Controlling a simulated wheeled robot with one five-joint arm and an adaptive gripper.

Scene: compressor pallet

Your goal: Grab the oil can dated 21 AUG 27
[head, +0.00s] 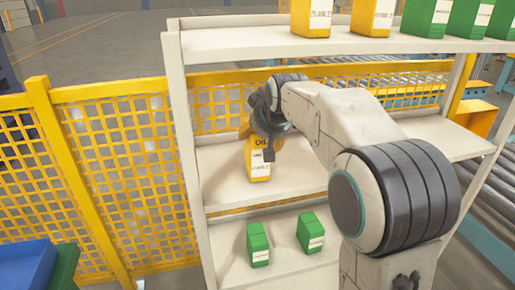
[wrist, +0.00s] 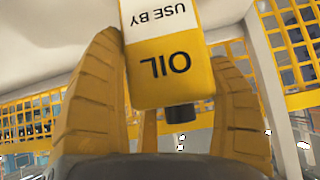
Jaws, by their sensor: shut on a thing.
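A yellow oil can (head: 260,172) with a white label is at the middle shelf of the rack. My gripper (head: 262,130) is shut on its upper part from above. In the wrist view the same can (wrist: 165,62) appears upside down between the yellow fingers of my gripper (wrist: 165,85), with "OIL" and "USE BY" readable and a black cap. The date is cut off in the wrist view and too small to read in the head view. I cannot tell whether the can's base touches the shelf.
The white rack (head: 185,150) holds yellow cans (head: 312,17) and green cans (head: 428,17) on top. Two green cans (head: 258,244) stand on the lower shelf. A yellow mesh fence (head: 128,150) runs behind and left. The middle shelf is clear beside the held can.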

